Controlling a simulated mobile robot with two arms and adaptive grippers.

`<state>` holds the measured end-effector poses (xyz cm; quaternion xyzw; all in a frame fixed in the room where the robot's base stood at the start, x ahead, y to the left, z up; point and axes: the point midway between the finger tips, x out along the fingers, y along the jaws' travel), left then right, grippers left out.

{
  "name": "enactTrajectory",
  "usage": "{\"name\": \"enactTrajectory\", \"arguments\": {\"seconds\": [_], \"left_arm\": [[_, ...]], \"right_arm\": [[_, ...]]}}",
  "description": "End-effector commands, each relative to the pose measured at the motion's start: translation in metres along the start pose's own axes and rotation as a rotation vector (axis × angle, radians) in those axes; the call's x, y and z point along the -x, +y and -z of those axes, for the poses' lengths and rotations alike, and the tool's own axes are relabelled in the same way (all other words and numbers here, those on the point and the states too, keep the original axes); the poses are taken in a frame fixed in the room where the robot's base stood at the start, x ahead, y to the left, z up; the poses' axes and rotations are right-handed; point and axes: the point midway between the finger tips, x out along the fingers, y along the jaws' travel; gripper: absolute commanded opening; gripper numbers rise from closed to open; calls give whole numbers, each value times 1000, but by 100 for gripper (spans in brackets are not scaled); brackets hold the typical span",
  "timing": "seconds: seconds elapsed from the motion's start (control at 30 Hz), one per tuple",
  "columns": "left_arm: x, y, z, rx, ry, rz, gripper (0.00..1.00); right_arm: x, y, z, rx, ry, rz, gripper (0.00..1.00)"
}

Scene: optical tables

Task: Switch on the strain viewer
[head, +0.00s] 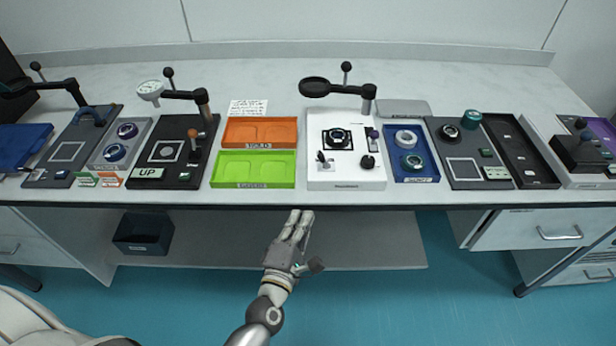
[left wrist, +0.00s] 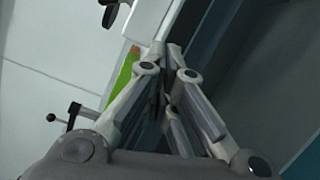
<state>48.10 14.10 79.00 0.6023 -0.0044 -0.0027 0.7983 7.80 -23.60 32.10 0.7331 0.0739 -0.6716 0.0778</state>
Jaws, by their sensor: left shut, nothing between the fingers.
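No readable label tells me which device is the strain viewer. A white box (head: 345,179) at the middle of the bench carries a square black stage (head: 337,139), a black knob (head: 367,161), a small toggle-like part (head: 323,160) and a black round head on an arm (head: 314,88). A dark grey unit (head: 463,171) stands further right, with a framed square and a small green part. My left gripper (head: 300,213) is shut and empty, just in front of the bench edge, below the green tray and white box. Its closed fingers fill the left wrist view (left wrist: 165,55). My right gripper is not in view.
Orange (head: 259,145) and green (head: 222,170) trays lie left of the white box; the green one also shows in the left wrist view (left wrist: 124,77). A blue tray (head: 425,178) with round parts is right of it. A black unit (head: 153,163) with a lever stands left.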

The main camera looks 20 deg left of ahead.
Motion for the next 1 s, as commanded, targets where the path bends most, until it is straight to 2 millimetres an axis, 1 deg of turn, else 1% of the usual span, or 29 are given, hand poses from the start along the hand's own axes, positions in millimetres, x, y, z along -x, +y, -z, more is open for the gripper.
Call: {"name": "enactTrajectory", "arguments": {"seconds": [0.03,0.1,0.2,0.27,0.4,0.63,0.73,0.87,1.0], "left_arm": [[-1,19,-1,59,7,-41,0],[-2,38,-2,129,15,-84,0],[-2,57,-2,193,21,-123,0],[-2,63,-2,215,22,-136,0],[-1,68,-2,232,24,-146,0],[-2,67,-2,229,23,-145,0],[-5,68,-2,228,23,-145,0],[-19,71,-2,228,23,-147,0],[-43,75,-1,227,22,-147,0]], "right_arm": [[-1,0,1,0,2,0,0],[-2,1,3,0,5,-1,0],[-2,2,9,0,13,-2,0],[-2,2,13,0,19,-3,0],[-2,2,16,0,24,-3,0],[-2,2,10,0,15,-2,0],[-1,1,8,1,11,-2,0],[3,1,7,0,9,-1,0],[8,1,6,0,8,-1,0]]}}
